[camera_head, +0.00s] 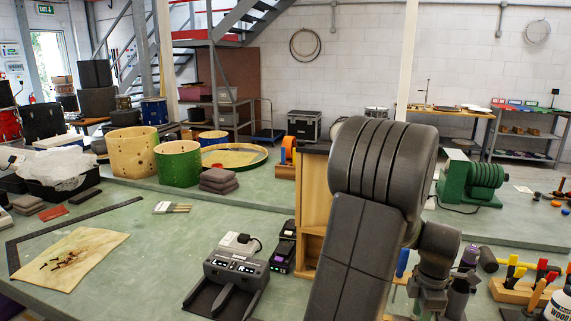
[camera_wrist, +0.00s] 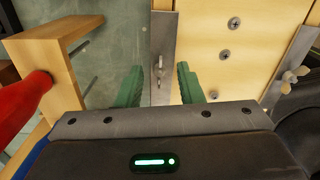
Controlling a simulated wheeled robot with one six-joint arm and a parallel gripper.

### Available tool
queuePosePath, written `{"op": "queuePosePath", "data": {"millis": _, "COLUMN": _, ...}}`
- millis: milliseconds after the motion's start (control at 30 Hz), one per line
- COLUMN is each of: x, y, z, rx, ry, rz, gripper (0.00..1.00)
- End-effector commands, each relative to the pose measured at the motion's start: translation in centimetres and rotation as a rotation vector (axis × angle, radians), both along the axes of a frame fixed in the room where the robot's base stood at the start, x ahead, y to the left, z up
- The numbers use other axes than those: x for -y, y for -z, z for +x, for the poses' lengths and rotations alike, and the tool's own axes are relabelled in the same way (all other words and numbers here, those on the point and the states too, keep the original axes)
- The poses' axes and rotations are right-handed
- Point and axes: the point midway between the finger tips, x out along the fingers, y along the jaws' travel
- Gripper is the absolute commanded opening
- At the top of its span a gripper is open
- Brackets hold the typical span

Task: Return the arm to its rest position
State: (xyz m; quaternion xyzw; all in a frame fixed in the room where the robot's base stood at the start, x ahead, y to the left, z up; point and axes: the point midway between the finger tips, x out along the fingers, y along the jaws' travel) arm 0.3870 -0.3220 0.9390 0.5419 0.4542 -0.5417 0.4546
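My arm (camera_head: 385,170) rises in front of the bench in the head view, bent at a large dark joint, with its wrist low at the right. It is not folded away. My gripper (camera_wrist: 158,86) shows in the wrist view as two green fingers set apart. The gap between them holds no gripped object that I can see. In the head view the fingers are hidden or not distinguishable.
A wooden frame (camera_wrist: 50,60) and a red object (camera_wrist: 22,110) are close at left in the wrist view. A wooden stand (camera_head: 313,195), charger (camera_head: 235,270), and green machine (camera_head: 470,183) surround my arm.

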Motion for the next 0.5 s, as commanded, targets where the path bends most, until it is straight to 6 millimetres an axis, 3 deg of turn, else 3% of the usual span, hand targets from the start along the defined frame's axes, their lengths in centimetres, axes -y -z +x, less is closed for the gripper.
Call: {"op": "queuePosePath", "data": {"millis": 500, "x": 0.01, "y": -0.03, "z": -0.02, "rx": 0.000, "ry": 0.410, "rz": 0.000, "gripper": 0.34}}
